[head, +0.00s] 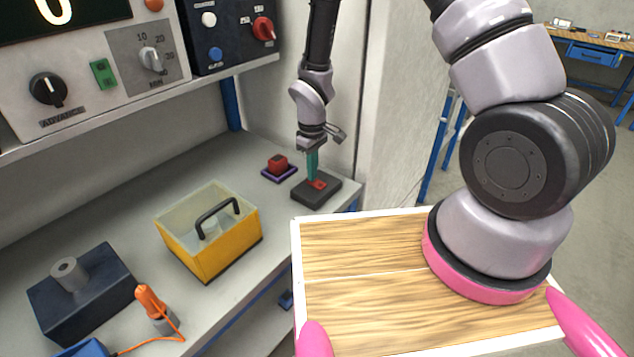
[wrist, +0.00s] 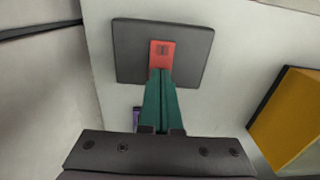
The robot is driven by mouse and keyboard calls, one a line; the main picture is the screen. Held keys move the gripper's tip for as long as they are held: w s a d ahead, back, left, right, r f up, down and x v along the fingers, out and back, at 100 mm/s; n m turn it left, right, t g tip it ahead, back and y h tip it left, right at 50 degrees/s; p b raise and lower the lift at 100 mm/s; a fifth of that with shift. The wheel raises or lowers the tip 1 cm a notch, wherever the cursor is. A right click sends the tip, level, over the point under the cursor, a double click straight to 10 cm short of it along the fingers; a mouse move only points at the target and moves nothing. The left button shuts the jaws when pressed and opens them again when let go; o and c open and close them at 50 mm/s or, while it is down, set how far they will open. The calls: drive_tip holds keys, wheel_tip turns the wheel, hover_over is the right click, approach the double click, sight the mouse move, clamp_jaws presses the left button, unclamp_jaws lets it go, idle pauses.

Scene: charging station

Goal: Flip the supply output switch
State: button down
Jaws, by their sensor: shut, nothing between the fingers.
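The switch is a red rocker (head: 318,185) on a flat black base (head: 308,197) on the bench, near its right end. In the wrist view the red rocker (wrist: 162,54) sits in the middle of the black base (wrist: 198,50). My gripper (head: 313,178) points down over the base with its teal fingers together and nothing between them. In the wrist view the fingertips (wrist: 160,72) meet the near edge of the red rocker. I cannot tell whether they press on it. The fingers hide part of the rocker.
A red block in a purple tray (head: 279,174) stands just left of the switch. A yellow box (head: 208,255) with a black handle is further left. A dark block (head: 82,290) and an orange-handled tool (head: 150,300) lie at the front left. A control panel (head: 90,75) hangs above.

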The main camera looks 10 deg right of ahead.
drive_tip(key=shift+f, duration=0.2)
drive_tip(key=shift+r, duration=3.5)
